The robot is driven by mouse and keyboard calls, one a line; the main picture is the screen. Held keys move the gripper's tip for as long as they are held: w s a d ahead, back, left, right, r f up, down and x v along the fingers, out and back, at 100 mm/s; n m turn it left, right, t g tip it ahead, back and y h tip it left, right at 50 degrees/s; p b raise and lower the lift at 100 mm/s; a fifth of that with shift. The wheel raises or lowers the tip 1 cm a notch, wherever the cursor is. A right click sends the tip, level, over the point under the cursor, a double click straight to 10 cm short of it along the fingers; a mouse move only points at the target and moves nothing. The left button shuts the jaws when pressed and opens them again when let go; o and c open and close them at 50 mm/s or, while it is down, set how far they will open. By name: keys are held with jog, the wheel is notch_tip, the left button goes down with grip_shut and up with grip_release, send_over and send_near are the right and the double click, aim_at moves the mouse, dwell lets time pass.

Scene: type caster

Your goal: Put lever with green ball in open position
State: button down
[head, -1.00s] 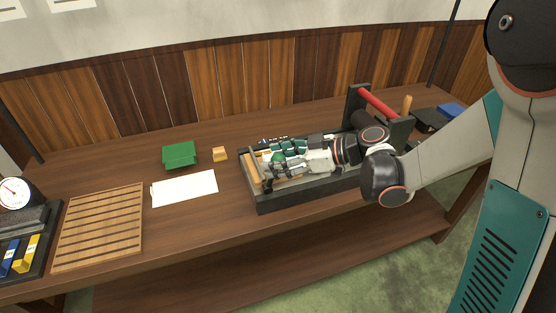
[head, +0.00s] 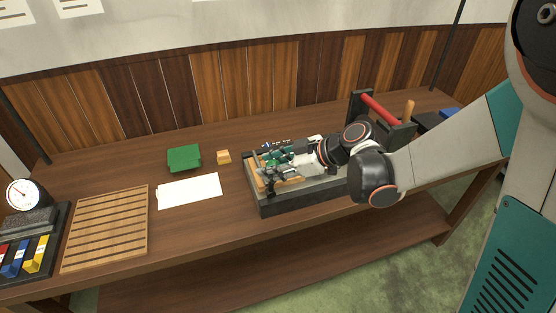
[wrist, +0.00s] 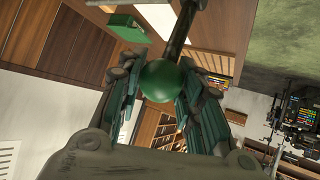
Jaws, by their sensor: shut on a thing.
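The green ball (wrist: 166,81) sits on the end of a dark lever rod (wrist: 181,28) in the wrist view. My gripper (wrist: 158,85) has its fingers on both sides of the ball and is shut on it. In the head view my gripper (head: 268,172) is over the left part of the dark type caster (head: 300,202), low and nearly level. The ball and lever are hidden there by my gripper and wrist, so I cannot tell the lever's exact angle.
A red-handled part (head: 380,108) stands at the machine's right rear. The table's front edge runs close before the machine.

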jog(key=s+a+f+n+t+h+p, duration=0.1)
jog(key=s+a+f+n+h+p, duration=0.1)
jog(key=a+h, duration=0.4)
jog(key=shift+a+n+h, duration=0.3)
jog(key=shift+a+h, duration=0.05)
jog(key=shift+h, duration=0.25)
jog(key=c, duration=1.1)
grip_release()
jog(key=shift+s, duration=0.1)
